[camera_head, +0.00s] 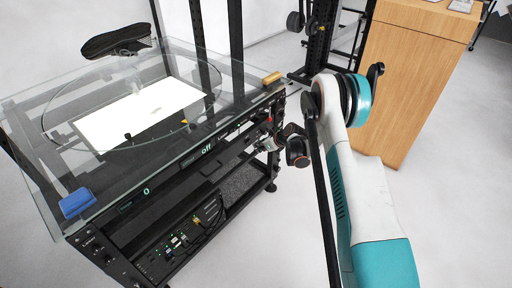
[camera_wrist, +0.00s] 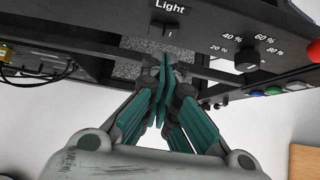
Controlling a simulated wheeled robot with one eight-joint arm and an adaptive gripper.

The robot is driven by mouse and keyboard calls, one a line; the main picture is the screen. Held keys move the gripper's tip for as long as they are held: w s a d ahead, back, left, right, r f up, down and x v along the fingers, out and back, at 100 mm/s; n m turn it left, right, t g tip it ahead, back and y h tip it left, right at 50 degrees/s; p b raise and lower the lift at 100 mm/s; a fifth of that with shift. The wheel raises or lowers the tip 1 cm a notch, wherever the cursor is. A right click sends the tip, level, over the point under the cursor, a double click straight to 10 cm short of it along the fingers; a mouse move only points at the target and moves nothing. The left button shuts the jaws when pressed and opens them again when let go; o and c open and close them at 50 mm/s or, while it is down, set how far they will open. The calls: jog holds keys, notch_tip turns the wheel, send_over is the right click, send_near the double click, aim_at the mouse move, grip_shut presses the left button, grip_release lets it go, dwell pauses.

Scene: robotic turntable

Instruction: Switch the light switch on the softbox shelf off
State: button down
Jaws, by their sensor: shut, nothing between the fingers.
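The light switch (camera_wrist: 168,31) is a small dark rocker with a white mark, under the word "Light" on a black panel at the top of the wrist view. My gripper (camera_wrist: 166,64) is shut and empty, its teal-sided fingers pointing up at the panel just below the switch. I cannot tell whether the fingertips touch it or how the rocker is tilted. In the head view my gripper (camera_head: 266,144) is at the right end of the black rack (camera_head: 180,186); the switch cannot be made out there.
A dial (camera_wrist: 246,60) with percent marks and a red button (camera_wrist: 314,51) lie right of the switch. The glass-topped turntable (camera_head: 60,108) carries a blue block (camera_head: 76,202) and a yellow-brown block (camera_head: 271,78). A wooden cabinet (camera_head: 408,80) stands behind my arm.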

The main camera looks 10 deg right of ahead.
jog(key=p+v, duration=0.3)
jog(key=v, duration=0.8)
jog(key=shift+s+d+f+p, duration=0.25)
jog(key=shift+s+f+p, duration=0.1)
jog(key=shift+s+p, duration=0.1)
jog(key=shift+s+a+f+p, duration=0.1)
jog(key=shift+s+a+p, duration=0.2)
jog(key=shift+s+p, duration=0.3)
jog(key=shift+w, duration=0.1)
